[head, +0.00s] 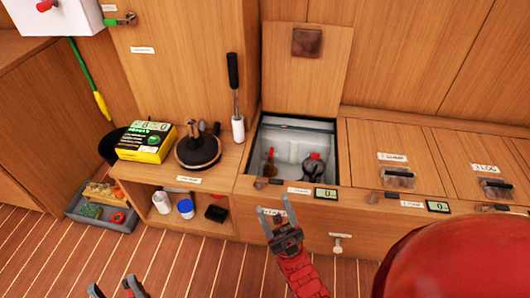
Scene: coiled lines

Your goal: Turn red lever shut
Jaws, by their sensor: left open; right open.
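A small red handle (45,5) shows on the white box (60,18) at the top left, cut by the picture's edge. I cannot tell whether it is the red lever or how it is turned. A brass fitting with a green handle (118,21) sits beside the box. My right gripper (274,208) is open and empty in front of the low cabinet, below the open bin. My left gripper (113,287) is open at the bottom edge, mostly out of view. Both grippers are far from the red handle.
An open bin (333,150) with its lid raised holds two red-topped items. A yellow device (146,142), a dark round stand (198,151) and a white holder (238,129) with a black-handled tool stand on the counter. A grey tray (95,223) sits on the floor.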

